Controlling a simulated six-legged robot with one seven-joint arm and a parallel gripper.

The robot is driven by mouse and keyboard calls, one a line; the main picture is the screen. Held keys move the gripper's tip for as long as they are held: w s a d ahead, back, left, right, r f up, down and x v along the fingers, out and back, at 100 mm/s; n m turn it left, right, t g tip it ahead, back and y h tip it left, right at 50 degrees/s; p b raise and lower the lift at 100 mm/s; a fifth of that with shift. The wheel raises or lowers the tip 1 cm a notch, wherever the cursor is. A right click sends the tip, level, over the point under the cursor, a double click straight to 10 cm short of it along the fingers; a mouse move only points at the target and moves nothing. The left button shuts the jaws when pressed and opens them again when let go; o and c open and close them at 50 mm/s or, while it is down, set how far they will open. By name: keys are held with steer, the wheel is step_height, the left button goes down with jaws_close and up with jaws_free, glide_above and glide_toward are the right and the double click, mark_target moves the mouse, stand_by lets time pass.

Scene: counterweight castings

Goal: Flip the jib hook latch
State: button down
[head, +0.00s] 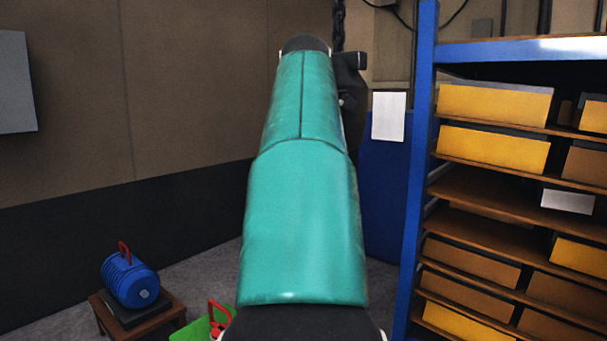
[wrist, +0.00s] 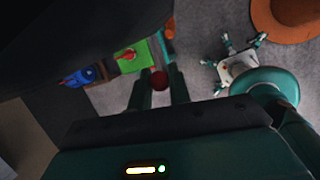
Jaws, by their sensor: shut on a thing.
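In the wrist view my gripper (wrist: 159,92) has its two dark green fingers close on either side of a dark red round knob (wrist: 159,80). It is shut on this knob. I cannot tell whether the knob is part of the jib hook latch. A large dark mass (wrist: 80,30) fills the upper left of the wrist view, close to the camera. In the head view my teal arm covers the middle and hides my gripper. A dark chain (head: 338,25) hangs behind the arm's far end, with a dark block (head: 352,90) below it. The hook itself cannot be made out.
A blue ribbed motor (head: 130,280) with a red eye sits on a low wooden stand (head: 165,325) at lower left. A green surface (head: 196,328) holds a red part. A blue-framed shelf (head: 421,150) with yellow boxes stands at right, beside a blue panel (head: 385,200).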

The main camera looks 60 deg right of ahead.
stand_by(0.5)
steer(key=c, duration=1.3)
jaws_free()
steer(key=shift+d, duration=0.15)
steer(key=shift+c, duration=0.2)
steer(key=v, duration=0.7)
steer(key=shift+r, duration=0.25)
